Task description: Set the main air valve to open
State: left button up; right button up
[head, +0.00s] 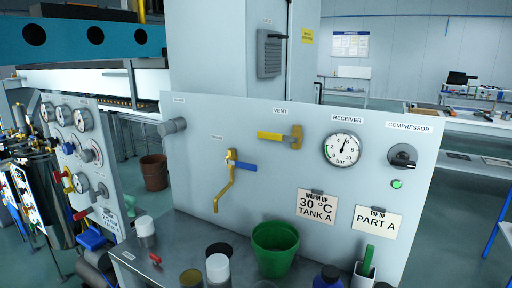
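No label that I can read says main air. On the white panel (290,165), a valve with a blue lever (247,167) sits on a bent yellow pipe (222,190); the lever points right, roughly level, and its small label is too blurred to read. Under the VENT label is a brass valve with a yellow lever (270,135) pointing left, roughly level. A grey round fitting (172,127) sticks out at the panel's left, its label unreadable. Neither of my grippers is in view.
The RECEIVER gauge (342,149) needle points nearly straight up. A black COMPRESSOR switch (403,157) sits above a lit green lamp (397,184). A green bucket (275,250), jars and a small red-handled valve (155,259) crowd the bench below. A gauge panel (80,150) stands left.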

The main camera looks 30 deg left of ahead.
aim_at(58, 177)
jog(key=u, duration=2.15)
